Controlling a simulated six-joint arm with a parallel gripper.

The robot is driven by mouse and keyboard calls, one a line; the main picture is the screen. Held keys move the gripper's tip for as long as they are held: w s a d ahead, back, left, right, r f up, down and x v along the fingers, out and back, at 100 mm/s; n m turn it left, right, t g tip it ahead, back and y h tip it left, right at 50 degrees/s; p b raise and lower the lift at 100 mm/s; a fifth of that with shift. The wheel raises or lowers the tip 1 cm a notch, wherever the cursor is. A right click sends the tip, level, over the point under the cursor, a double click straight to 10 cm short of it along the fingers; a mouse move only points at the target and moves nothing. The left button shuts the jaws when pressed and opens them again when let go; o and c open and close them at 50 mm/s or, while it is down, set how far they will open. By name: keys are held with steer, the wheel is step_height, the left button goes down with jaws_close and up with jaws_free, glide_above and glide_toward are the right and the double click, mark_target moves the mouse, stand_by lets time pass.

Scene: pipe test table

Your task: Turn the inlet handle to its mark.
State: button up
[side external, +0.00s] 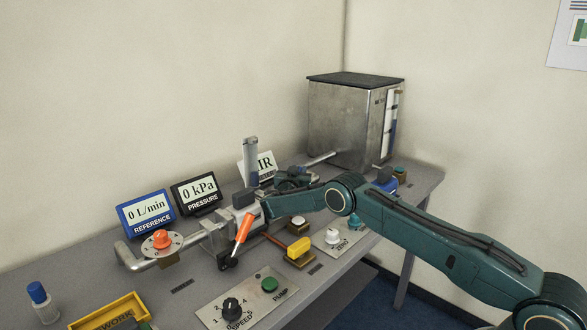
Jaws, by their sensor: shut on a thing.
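An orange lever handle (242,233) slants down and left in front of the metal pipe fitting in the middle of the bench; I take it for the inlet handle. The handle's mark cannot be made out from this side view. A round orange knob (161,239) sits on a flange on the pipe to the left.
Control plates with a speed knob (231,307) and green pump button (270,285) lie in front. Reference (148,212) and pressure (196,193) displays stand behind, both reading zero. A metal tank (345,122) is at the back right.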

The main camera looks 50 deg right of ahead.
stand_by(0.6)
steer(key=o, duration=1)
steer(key=shift+w+n+t+y, duration=0.1)
steer(key=shift+n+t+y, duration=0.75)
steer(key=shift+t, duration=0.35)
